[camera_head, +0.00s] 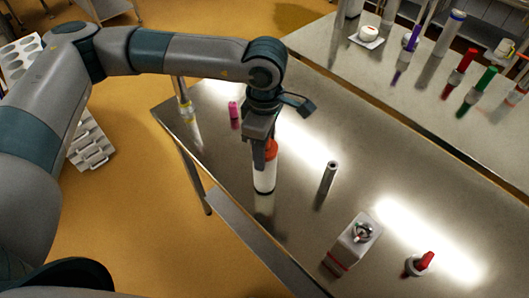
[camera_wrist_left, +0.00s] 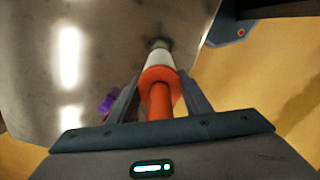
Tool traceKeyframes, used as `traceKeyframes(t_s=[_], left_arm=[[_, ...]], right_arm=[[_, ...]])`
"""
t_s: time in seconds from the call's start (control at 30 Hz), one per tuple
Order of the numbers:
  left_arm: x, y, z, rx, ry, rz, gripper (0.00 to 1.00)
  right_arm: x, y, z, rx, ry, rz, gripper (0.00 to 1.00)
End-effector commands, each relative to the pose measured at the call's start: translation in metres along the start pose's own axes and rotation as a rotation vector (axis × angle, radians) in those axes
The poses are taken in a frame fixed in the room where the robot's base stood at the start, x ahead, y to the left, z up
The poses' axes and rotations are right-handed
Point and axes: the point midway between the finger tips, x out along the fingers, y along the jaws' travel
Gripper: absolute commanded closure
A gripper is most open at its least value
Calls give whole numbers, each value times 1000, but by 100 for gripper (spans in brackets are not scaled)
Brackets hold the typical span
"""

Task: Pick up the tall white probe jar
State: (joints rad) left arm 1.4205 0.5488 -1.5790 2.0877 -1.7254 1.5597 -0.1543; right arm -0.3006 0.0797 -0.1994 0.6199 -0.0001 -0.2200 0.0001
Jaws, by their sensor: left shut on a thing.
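The tall white jar (camera_head: 265,180) has an orange-red top and stands upright near the left edge of the steel table. My left gripper (camera_head: 263,138) comes down from above and is shut on the jar's orange top. In the left wrist view, the jar's white body (camera_wrist_left: 159,60) and its orange collar and stem (camera_wrist_left: 160,95) sit between the two fingers. A reflection shows under the jar; I cannot tell whether its base touches the table. My right gripper is in neither view.
The steel table (camera_head: 300,215) also holds a small pink piece (camera_head: 234,110), a grey cylinder (camera_head: 328,178), a white box with a metal knob (camera_head: 352,243) and a red-topped item (camera_head: 419,264). A second table (camera_head: 395,100) behind holds several coloured tools.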

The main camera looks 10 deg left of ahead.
Motion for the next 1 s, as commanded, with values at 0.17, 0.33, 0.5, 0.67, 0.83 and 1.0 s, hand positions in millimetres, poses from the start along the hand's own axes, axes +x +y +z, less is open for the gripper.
traceKeyframes(t_s=[0.17,0.33,0.5,0.67,0.83,1.0], left_arm=[[-13,0,0,1,-1,3,94],[-30,1,0,0,-2,4,94],[-40,-12,16,6,-2,3,94],[-54,-28,36,7,-2,4,94],[-75,-50,63,7,-2,5,94],[-91,-65,80,3,-1,2,94]], right_arm=[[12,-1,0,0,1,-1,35],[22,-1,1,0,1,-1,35],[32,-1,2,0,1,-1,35],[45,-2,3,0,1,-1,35],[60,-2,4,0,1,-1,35],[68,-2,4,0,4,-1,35]])
